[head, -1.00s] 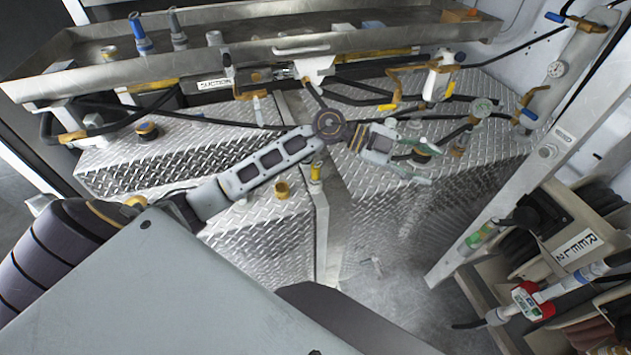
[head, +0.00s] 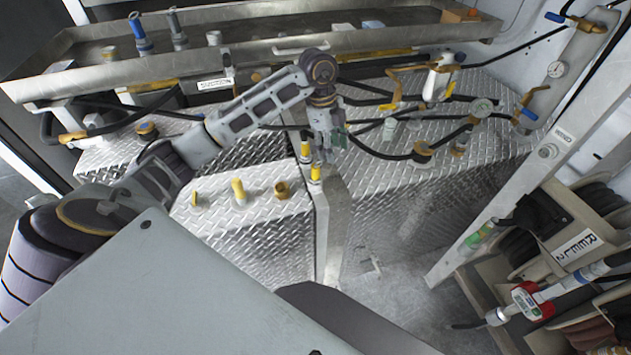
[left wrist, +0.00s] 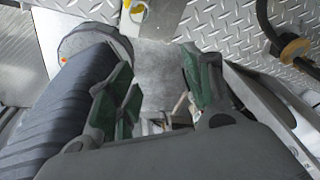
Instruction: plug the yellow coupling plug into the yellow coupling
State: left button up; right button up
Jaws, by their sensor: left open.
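My left gripper (head: 327,155) is open, pointing down beside the top of a metal post in the head view. In the left wrist view its green-padded fingers (left wrist: 160,90) are apart with nothing gripped between them. A yellow-topped fitting (head: 315,173) stands on the post just below the fingers, and another yellow piece (head: 305,148) shows just left of them. A yellow upright fitting (head: 239,192) stands on the tread-plate deck further left. I cannot tell which of these is the coupling plug and which the coupling. A yellow-ringed fitting (left wrist: 138,9) shows at the top of the left wrist view.
A long metal trough (head: 250,50) runs behind. Black hoses and yellow-handled valves (head: 410,70) lie to the right. Hose reels (head: 575,215) stand at far right.

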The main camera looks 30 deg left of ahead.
aim_at(315, 166)
pick_arm(q)
jog(key=a+r+n+y, duration=0.1)
jog(key=a+n+y, duration=0.1)
jog(key=a, duration=0.4)
jog(key=shift+s+r+g, duration=0.25)
jog(key=shift+r+g, duration=0.05)
jog(key=shift+r, duration=0.1)
jog(key=shift+f, duration=0.1)
jog(key=shift+f+p, duration=0.5)
jog(key=shift+f, duration=3.75)
jog(key=shift+f, duration=0.1)
jog(key=shift+w+d+f+p, duration=0.15)
jog(key=shift+f+p, duration=0.25)
jog(key=shift+f, duration=0.6)
jog(key=shift+w+a+f+p, duration=0.1)
jog(key=shift+f+p, duration=0.25)
jog(key=shift+f, duration=1.15)
